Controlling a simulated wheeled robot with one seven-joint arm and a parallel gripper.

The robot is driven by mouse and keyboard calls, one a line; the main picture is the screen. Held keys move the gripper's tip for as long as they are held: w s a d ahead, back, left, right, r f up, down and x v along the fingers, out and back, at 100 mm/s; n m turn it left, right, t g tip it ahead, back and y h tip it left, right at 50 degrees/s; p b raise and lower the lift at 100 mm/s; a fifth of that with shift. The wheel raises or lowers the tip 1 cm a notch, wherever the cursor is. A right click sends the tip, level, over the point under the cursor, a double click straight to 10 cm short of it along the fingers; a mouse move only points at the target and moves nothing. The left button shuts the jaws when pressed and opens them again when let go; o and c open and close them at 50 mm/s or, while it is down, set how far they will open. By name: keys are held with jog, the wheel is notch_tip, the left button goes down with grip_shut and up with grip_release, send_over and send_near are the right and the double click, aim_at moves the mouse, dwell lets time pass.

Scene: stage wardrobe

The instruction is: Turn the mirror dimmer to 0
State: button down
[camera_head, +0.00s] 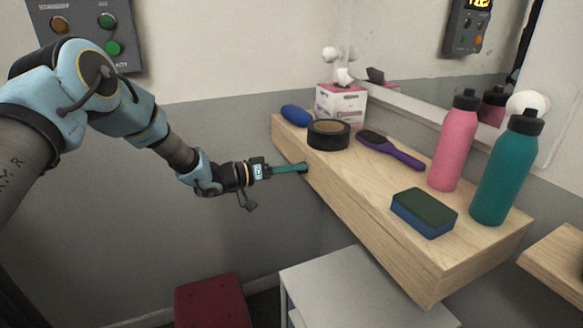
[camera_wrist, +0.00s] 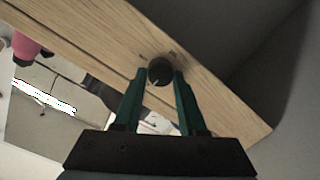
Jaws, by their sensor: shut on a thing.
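The dimmer knob (camera_wrist: 160,71) is a small dark round knob on the front face of the wooden shelf (camera_head: 375,222). It shows in the wrist view between the fingertips, with small dark marks on the wood beside it. The marks are too small to read, and I cannot tell the knob's setting. My gripper (camera_head: 304,168), with teal fingers, reaches the shelf front near its far left end. In the wrist view my gripper (camera_wrist: 160,74) is shut on the knob. The knob is hidden in the head view. The mirror (camera_head: 420,55) is on the wall above the shelf.
On the shelf stand a pink bottle (camera_head: 453,145), a teal bottle (camera_head: 505,172), a sponge (camera_head: 424,214), a purple hairbrush (camera_head: 392,150), a dark round tin (camera_head: 328,138), a tissue box (camera_head: 341,104) and a blue object (camera_head: 296,115). A red stool (camera_head: 212,302) and white cabinet (camera_head: 345,285) are below.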

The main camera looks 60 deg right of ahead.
jog(key=shift+w+a+f, duration=0.1)
jog(key=shift+w+f, duration=0.05)
jog(key=shift+w, duration=0.1)
dwell(0.3)
jog(key=c, duration=0.8)
grip_release()
jog(key=shift+c, duration=0.2)
jog(key=o, duration=0.4)
jog(key=shift+s, duration=0.15)
jog(key=b+v, duration=0.2)
jog(key=v, duration=0.9)
